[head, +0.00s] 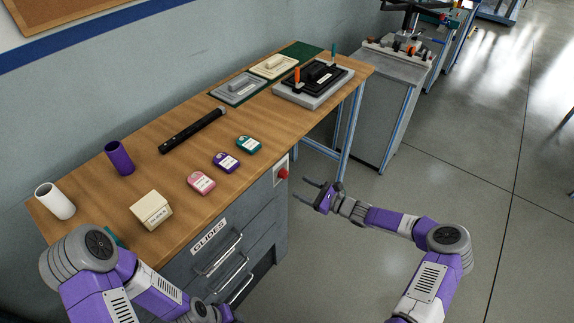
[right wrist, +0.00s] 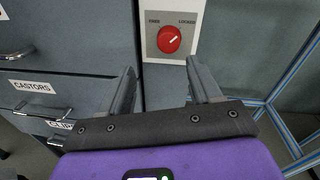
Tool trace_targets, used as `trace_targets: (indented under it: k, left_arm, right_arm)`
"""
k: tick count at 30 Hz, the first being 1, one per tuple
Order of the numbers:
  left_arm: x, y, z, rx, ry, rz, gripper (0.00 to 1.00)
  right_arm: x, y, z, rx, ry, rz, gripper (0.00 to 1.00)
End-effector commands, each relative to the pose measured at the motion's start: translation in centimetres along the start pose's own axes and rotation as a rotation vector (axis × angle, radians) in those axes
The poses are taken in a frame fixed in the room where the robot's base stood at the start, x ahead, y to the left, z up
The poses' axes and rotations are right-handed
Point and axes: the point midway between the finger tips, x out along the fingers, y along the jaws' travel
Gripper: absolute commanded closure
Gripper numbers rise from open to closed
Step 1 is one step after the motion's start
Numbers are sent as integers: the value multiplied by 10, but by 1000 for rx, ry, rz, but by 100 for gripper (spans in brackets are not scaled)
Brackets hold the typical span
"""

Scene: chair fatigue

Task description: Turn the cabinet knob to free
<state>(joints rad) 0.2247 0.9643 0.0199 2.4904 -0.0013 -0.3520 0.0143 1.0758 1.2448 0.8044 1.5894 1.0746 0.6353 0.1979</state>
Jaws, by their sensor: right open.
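The red cabinet knob (head: 283,173) sits on a pale plate on the grey cabinet's right side, just under the bench top. In the right wrist view the round knob (right wrist: 169,40) lies between a label at left that seems to read FREE and LOCKED at right. Its white mark points up and right, toward LOCKED. My right gripper (head: 313,194) is open and empty, a little right of the knob and apart from it. In the right wrist view its fingers (right wrist: 160,72) straddle the area below the knob.
The grey drawer cabinet (head: 205,250) stands under a wooden bench (head: 180,170). Drawer handles stick out at its front. Blue table legs (head: 352,125) stand behind the right gripper. The floor (head: 480,180) at right is clear.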

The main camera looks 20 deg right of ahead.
Motion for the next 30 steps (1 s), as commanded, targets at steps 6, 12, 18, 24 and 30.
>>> trace_targets:
  k: [6, 12, 18, 24, 30]
  left_arm:
    - [5, -2, 0, 0, -1, 0, 57]
    - [14, -6, 0, 0, -1, 0, 57]
    - [19, -7, 0, 0, -1, 0, 57]
    - [19, -7, -1, 0, -1, 0, 57]
    - [19, -7, -1, 0, 0, 0, 57]
  right_arm:
    - [14, -13, 4, 16, -28, -34, 36]
    - [47, -13, 4, 15, -26, -32, 36]
    - [67, -14, 5, 14, -24, -32, 36]
    - [71, -15, 6, 14, -22, -33, 36]
    - [71, -14, 6, 14, -22, -33, 47]
